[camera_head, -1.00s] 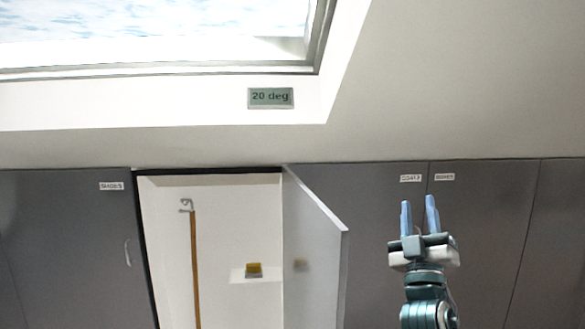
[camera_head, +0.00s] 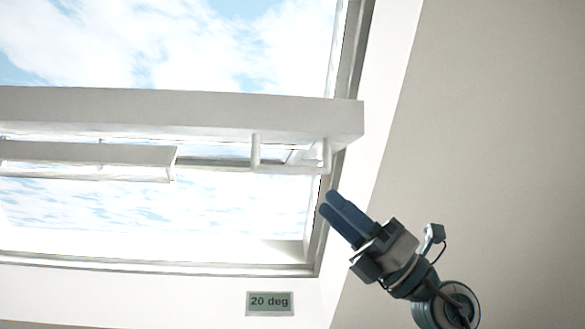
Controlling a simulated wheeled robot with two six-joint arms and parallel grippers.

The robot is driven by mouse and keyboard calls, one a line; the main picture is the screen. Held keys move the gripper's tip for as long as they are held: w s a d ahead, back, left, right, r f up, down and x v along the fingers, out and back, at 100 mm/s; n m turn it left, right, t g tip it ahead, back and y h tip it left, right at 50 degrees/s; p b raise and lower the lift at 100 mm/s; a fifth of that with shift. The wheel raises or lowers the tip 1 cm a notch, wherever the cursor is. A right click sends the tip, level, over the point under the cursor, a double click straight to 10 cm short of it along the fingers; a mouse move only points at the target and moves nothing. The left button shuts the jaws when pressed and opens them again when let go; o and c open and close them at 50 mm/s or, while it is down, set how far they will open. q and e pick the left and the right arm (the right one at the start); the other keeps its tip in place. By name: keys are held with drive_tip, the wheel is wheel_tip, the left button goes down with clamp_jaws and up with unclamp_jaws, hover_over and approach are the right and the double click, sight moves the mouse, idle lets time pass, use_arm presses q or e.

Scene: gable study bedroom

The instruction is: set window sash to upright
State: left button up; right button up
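The window sash (camera_head: 180,108) fills the upper left of the head view. Its thick pale edge runs across the picture, tilted out of the frame plane, with sky above and below. A pale bar handle (camera_head: 290,169) on two short posts hangs under the sash's right end. A small display (camera_head: 270,303) below the window reads "20 deg". My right gripper (camera_head: 325,204) is at the window's lower right corner, fingers pointing up and left, below the handle and apart from it in the picture. Its two blue fingers look close together, with nothing seen between them. My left gripper is not in view.
The window frame (camera_head: 160,269) edges the opening below and at the right. The sloped wall (camera_head: 500,150) at the right is bare.

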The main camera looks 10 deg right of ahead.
sight(292, 170)
drive_tip(key=p+x, duration=0.3)
drive_tip(key=x, duration=0.5)
drive_tip(key=shift+s+r+p, duration=0.15)
drive_tip(key=shift+p, duration=0.25)
drive_tip(key=shift+a+r+p, duration=0.3)
drive_tip(key=shift+a+r, duration=0.1)
drive_tip(key=shift+a, duration=0.15)
clamp_jaws()
